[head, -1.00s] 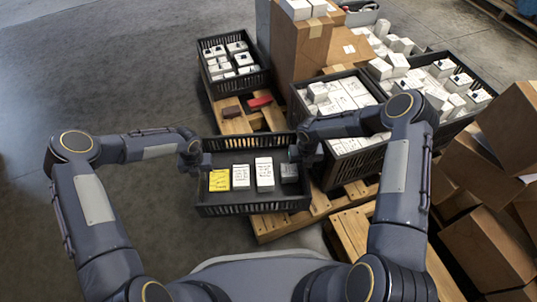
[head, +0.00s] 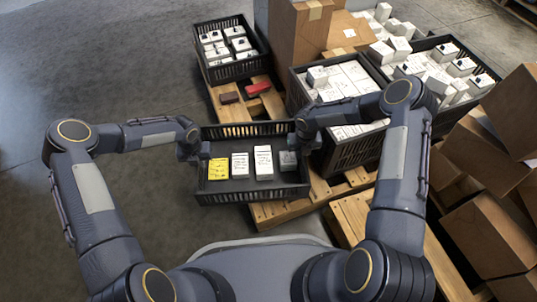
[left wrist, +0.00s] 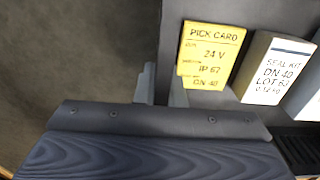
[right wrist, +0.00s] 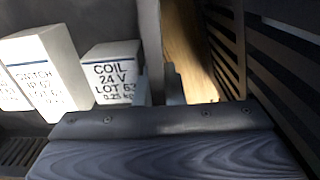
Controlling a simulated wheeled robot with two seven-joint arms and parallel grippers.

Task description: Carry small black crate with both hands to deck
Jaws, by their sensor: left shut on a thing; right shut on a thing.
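The small black crate (head: 254,193) is held between my two arms in the head view, at the near edge of the wooden pallet. It holds a yellow pick card (head: 218,169), two white boxes (head: 240,166) and a grey-looking box (head: 288,161); the right wrist view shows that box labelled COIL (right wrist: 112,76). My left gripper (head: 199,150) is shut on the crate's left wall, which also shows in the left wrist view (left wrist: 170,50). My right gripper (head: 297,142) is shut on the crate's right wall. The fingertips are partly hidden by the gripper bodies.
The deck of the wooden pallet (head: 279,213) carries a black crate (head: 236,70) at the back left and larger full crates (head: 352,152) on the right. A dark red block (head: 258,89) and a brown block (head: 229,98) lie on its slats. Cardboard boxes (head: 483,150) lean at right.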

